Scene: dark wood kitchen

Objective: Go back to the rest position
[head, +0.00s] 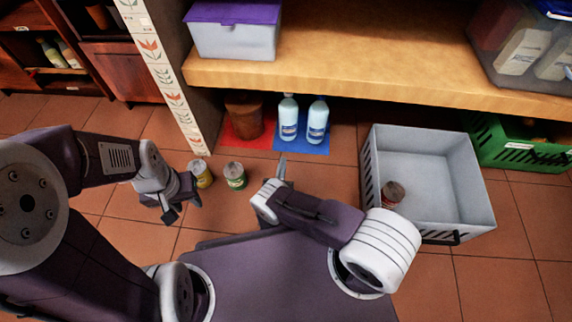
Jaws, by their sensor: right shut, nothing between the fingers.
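My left gripper (182,209) points down over the tiled floor at left, its dark fingers apart and nothing visible between them. It is just in front of a yellow-labelled can (203,176). My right gripper (282,168) is shut and empty, pointing toward the shelf, to the right of a green can (235,176). My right arm folds across the front of my base.
A grey crate (477,187) stands at right with a dark-topped can (391,194) inside. Two light-blue bottles (288,118) (317,121) stand on a blue mat (314,149). A brown pot (244,117) stands on a red mat (264,142). A wooden shelf (350,70) overhangs them.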

